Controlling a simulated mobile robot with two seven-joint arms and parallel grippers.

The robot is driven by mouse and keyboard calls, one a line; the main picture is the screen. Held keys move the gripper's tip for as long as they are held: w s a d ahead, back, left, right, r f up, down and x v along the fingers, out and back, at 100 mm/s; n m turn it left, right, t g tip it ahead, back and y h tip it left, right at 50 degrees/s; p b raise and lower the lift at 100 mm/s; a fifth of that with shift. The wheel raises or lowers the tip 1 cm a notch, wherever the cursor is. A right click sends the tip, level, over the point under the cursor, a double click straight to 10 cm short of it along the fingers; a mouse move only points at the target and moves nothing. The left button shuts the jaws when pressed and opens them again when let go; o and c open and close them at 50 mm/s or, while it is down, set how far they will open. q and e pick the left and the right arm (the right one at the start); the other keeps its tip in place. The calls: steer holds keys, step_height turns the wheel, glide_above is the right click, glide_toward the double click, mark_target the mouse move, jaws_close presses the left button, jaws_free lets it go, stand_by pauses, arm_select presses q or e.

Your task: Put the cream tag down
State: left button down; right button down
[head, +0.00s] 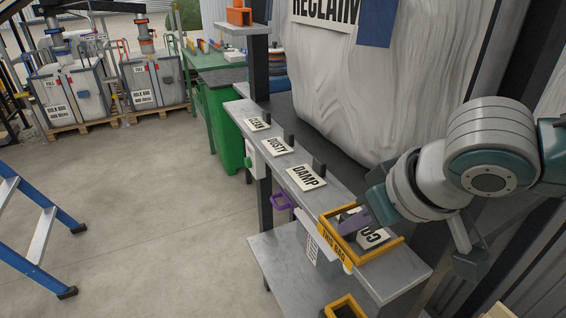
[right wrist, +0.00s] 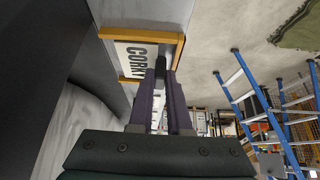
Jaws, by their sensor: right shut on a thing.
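A cream tag (head: 373,237) with black lettering starting "CO" lies within the yellow-framed tray (head: 397,246) labelled "THIS BAG" at the near end of the grey shelf. In the right wrist view the tag (right wrist: 138,60) reads "CORK…" and its end is hidden by the fingers. My right gripper (head: 352,219) reaches in from the right and is shut on the tag, low over the tray. Its purple fingers (right wrist: 161,82) point at the tag's edge. I cannot tell whether the tag touches the tray floor. My left gripper is not in view.
Cream tags "DAMP" (head: 306,177), "DUSTY" (head: 277,146) and "CLEAN" (head: 258,124) lie farther along the shelf, with dark upright posts beside them. A large pale bag (head: 400,90) hangs behind. A blue ladder (head: 38,235) stands left; the floor between is clear.

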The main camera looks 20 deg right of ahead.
steer(key=shift+f, duration=0.1)
steer(key=c, duration=0.9)
jaws_free()
steer(key=shift+o, duration=0.2)
steer(key=v, duration=1.1)
steer(key=s+a+f+n+y, duration=0.1)
steer(key=s+a+f+n, duration=0.15)
steer(key=s+a, duration=0.35)
steer(key=s+d+f+m+g+h, duration=0.1)
steer(key=s+f+g, duration=0.1)
steer(key=s+f, duration=0.2)
steer(key=s, duration=0.3)
steer(key=shift+s+d+g+p, duration=0.3)
steer(key=shift+d+p, duration=0.1)
